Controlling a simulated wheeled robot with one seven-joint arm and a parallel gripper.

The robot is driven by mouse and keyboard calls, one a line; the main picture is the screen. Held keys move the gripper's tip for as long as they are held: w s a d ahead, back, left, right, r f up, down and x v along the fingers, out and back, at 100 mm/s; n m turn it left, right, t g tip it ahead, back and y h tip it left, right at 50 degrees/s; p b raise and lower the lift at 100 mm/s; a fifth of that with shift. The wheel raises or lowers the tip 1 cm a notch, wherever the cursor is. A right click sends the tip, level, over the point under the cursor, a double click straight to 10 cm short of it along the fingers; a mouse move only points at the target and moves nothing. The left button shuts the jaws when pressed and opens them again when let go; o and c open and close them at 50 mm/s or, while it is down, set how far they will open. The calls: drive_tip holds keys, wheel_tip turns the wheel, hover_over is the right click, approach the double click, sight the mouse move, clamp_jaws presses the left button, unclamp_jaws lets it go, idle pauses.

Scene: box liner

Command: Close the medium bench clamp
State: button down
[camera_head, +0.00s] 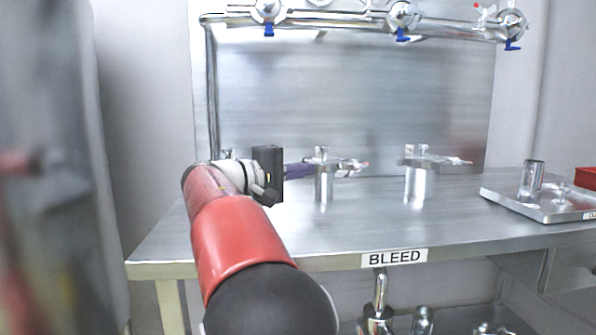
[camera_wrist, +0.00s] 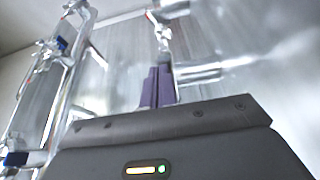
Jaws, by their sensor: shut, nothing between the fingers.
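The medium bench clamp appears to be the middle one (camera_head: 323,186), a shiny post with a metal head and a lever with a reddish tip reaching right. My gripper (camera_head: 309,170) comes in from the left at head height, its purple fingers pointing right at this clamp. The fingers are shut and empty. In the wrist view the purple fingers (camera_wrist: 158,74) are together, with a blurred metal clamp part (camera_wrist: 163,38) just beyond their tips. I cannot tell whether they touch it, or how far the clamp's jaw is open.
A wider clamp (camera_head: 419,184) stands to the right on the steel bench (camera_head: 300,238). Another small metal top (camera_head: 228,154) shows behind my arm. A tray (camera_head: 545,212) with metal parts lies at the right end. A pipe with blue-handled valves (camera_head: 400,17) runs above.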

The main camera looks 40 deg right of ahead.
sight(335, 165)
drive_tip(key=shift+s+d+f+n+t+b, duration=0.4)
drive_tip(key=shift+t+b, duration=0.2)
drive_tip(key=shift+b, duration=0.45)
drive_tip(key=shift+s+d+n+t+b, duration=0.25)
drive_tip(key=shift+n+t+b, duration=0.15)
drive_tip(key=shift+t+b, duration=0.3)
drive_tip(key=shift+s+d+r+n+t+b, duration=0.15)
drive_tip(key=shift+d+n+t+b, duration=0.15)
drive_tip(key=shift+t, duration=0.25)
drive_tip(key=shift+s+d+n+t+b, duration=0.1)
drive_tip(key=shift+d+n+t+b, duration=0.1)
drive_tip(key=shift+n+t+b, duration=0.25)
drive_tip(key=shift+s+d+r, duration=0.1)
drive_tip(key=shift+d+r, duration=0.1)
drive_tip(key=shift+d, duration=0.15)
drive_tip(key=shift+r, duration=0.1)
